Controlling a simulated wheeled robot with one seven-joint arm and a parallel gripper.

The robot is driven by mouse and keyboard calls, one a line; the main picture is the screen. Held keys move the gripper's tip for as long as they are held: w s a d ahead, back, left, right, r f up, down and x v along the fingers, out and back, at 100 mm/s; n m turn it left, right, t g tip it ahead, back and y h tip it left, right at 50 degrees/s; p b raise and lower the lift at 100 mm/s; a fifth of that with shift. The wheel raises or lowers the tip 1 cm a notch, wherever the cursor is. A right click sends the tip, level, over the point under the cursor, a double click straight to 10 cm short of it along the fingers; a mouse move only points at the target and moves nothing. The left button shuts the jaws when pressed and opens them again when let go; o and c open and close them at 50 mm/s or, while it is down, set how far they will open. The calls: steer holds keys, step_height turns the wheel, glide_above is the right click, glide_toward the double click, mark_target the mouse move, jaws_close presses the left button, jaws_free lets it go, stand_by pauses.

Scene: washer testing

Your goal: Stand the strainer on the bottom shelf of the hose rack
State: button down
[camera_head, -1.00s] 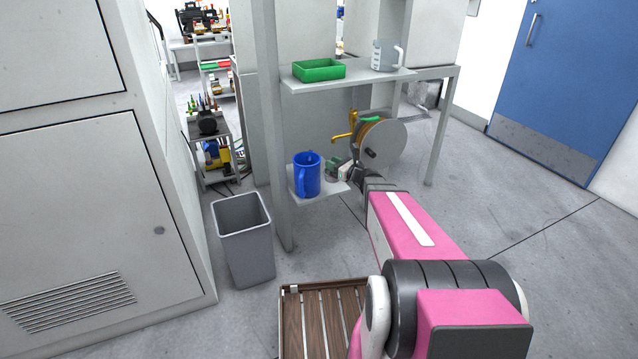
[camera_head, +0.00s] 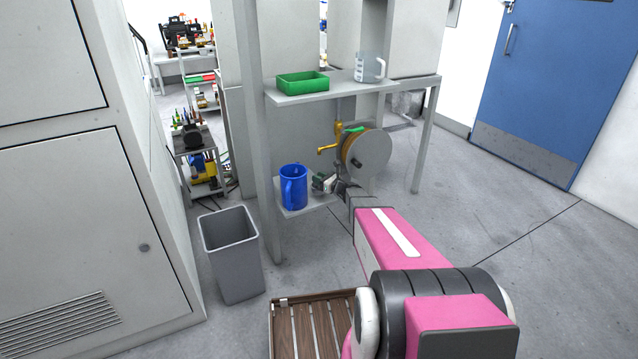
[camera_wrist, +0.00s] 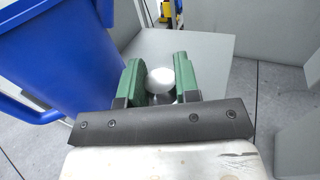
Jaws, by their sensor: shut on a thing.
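My gripper (camera_wrist: 160,85) is over the bottom shelf (camera_wrist: 210,50) of the hose rack, with its green fingers shut on a small pale, round-topped piece, the strainer (camera_wrist: 160,79). The fingers hide most of it, and I cannot tell whether its base touches the shelf. In the head view my gripper (camera_head: 325,182) is at the right part of the bottom shelf (camera_head: 300,209), just right of a blue jug (camera_head: 293,188). The jug (camera_wrist: 60,60) fills the left of the wrist view, close beside the left finger.
The upper shelf (camera_head: 350,87) holds a green tray (camera_head: 303,83) and a clear measuring jug (camera_head: 370,67). A hose reel (camera_head: 368,152) and a brass tap (camera_head: 328,149) are just above and right of my gripper. A grey bin (camera_head: 230,255) and a slatted wooden platform (camera_head: 312,325) stand in front.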

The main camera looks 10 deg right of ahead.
steer(key=shift+f, duration=1)
steer(key=shift+f, duration=0.15)
steer(key=c, duration=0.8)
jaws_free()
steer(key=shift+c, duration=0.2)
